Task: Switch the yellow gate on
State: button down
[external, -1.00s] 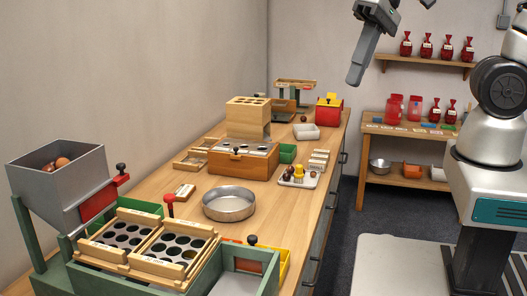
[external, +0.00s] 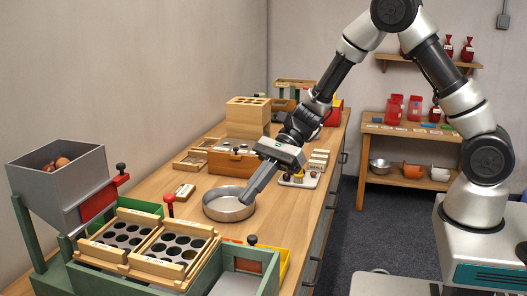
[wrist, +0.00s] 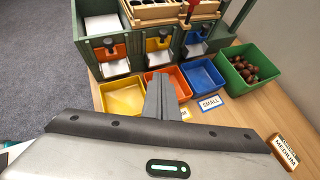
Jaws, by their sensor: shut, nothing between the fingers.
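The yellow gate (wrist: 158,43) is the middle of three gates on the front of the green sorting machine in the wrist view, with a black knob on top. An orange gate (wrist: 112,52) is left of it and a blue gate (wrist: 197,36) right. My gripper (wrist: 163,80) is shut and empty, in front of and apart from the gates. In the external view my gripper (external: 244,200) points down-left beside the steel bowl (external: 228,207), and the yellow gate cannot be made out there. I cannot tell whether it is on or off.
Below the gates sit a yellow bin (wrist: 124,98), an orange bin (wrist: 184,92) and a blue bin (wrist: 204,76). A green bin (wrist: 250,65) of chestnuts stands right. A red knob (external: 169,197) rises beside the wooden trays (external: 150,246).

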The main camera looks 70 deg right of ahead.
jog(key=shift+a, duration=0.1)
jog(key=w+a+f+b, duration=0.1)
jog(key=w+a, duration=0.4)
jog(key=a, duration=0.5)
jog(key=shift+f+b, duration=0.35)
jog(key=shift+f, duration=0.55)
